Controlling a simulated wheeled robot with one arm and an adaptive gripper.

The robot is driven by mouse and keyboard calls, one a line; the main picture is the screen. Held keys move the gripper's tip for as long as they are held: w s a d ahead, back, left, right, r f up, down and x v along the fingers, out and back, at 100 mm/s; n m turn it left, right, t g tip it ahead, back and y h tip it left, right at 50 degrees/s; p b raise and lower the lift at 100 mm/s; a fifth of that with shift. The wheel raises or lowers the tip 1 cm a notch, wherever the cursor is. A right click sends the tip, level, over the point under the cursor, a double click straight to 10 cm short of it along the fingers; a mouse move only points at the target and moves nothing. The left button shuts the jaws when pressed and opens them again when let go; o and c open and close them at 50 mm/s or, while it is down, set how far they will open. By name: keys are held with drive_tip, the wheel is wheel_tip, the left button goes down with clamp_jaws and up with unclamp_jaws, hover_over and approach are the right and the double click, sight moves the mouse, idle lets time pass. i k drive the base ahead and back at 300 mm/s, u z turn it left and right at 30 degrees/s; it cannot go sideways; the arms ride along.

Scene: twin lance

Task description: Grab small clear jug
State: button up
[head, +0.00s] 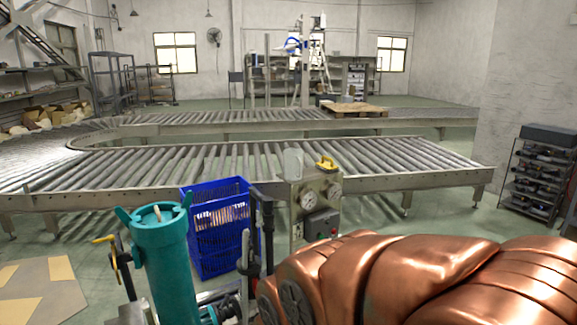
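A small, pale, see-through jug (293,163) stands upright on top of a grey gauge box (297,190), near the middle of the head view. Its outline is faint against the conveyor rollers behind it, and I cannot make out a handle. A yellow item (325,163) is on the box top just to the right of the jug, close beside it. My gripper does not show in the head view, so I cannot see whether it is open or shut.
A teal cylinder (163,260) stands at front left, with a blue crate (222,262) behind it. A roller conveyor (120,172) runs behind the box. A wheeled rack (535,180) stands at right. Open floor (440,212) shows between conveyor and rack.

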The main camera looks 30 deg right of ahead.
sight(293, 157)
drive_tip(key=z, duration=0.6)
drive_tip(key=i, duration=0.85)
drive_tip(key=z, duration=0.3)
